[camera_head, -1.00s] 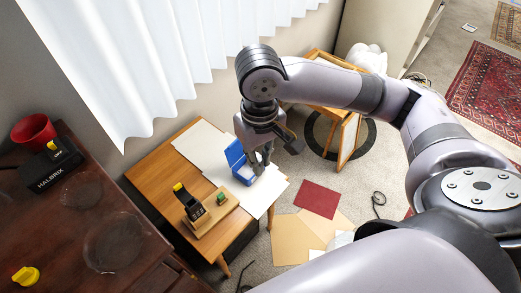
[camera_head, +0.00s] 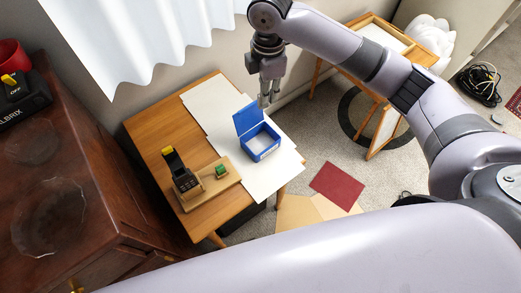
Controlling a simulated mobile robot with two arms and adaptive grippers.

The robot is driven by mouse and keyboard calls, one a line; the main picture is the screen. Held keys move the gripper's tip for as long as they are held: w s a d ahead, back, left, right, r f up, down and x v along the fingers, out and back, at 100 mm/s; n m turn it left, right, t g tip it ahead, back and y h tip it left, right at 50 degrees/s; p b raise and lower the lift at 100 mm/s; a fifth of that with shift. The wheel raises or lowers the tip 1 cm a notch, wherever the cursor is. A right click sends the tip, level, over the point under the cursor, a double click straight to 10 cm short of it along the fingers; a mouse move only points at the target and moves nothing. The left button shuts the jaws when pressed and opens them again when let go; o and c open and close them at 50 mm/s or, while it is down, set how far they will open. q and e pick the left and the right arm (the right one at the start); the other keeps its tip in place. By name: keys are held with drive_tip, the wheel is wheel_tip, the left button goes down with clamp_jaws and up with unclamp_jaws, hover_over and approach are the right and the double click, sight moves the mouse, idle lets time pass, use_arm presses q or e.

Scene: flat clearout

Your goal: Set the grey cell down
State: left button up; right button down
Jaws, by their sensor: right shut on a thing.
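My right gripper (camera_head: 268,100) hangs pointing down above the far edge of the low wooden table, just behind the blue box. It is shut on a small grey thing at its fingertips, likely the grey cell, which I can hardly tell apart from the grey fingers. The blue box (camera_head: 264,155) stands on white sheets with its lid (camera_head: 248,117) open and a pale inside. A wooden board (camera_head: 212,190) carries a black device (camera_head: 187,180) with a yellow top and a green block (camera_head: 221,170). My left gripper is not in view.
White sheets (camera_head: 277,182) cover the table's right side; bare wood (camera_head: 160,128) shows at the left. A dark wooden cabinet (camera_head: 75,205) stands at left. A red folder (camera_head: 337,185) and tan papers lie on the floor. A wooden-framed piece (camera_head: 385,130) stands at right.

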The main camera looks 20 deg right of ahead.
drive_tip(key=f+n, duration=0.1)
drive_tip(key=f, duration=0.1)
drive_tip(key=n+b, duration=0.2)
hover_over(262, 144)
wheel_tip(262, 144, down, 16)
drive_tip(key=shift+f, duration=0.25)
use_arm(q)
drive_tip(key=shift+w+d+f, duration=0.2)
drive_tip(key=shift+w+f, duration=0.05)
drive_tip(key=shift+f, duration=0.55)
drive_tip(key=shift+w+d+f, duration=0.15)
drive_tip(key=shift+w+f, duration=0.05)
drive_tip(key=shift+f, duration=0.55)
use_arm(e)
drive_tip(key=shift+f, duration=2.2)
drive_tip(key=shift+f, duration=0.15)
drive_tip(key=c, duration=1.7)
unclamp_jaws()
drive_tip(key=shift+o, duration=0.5)
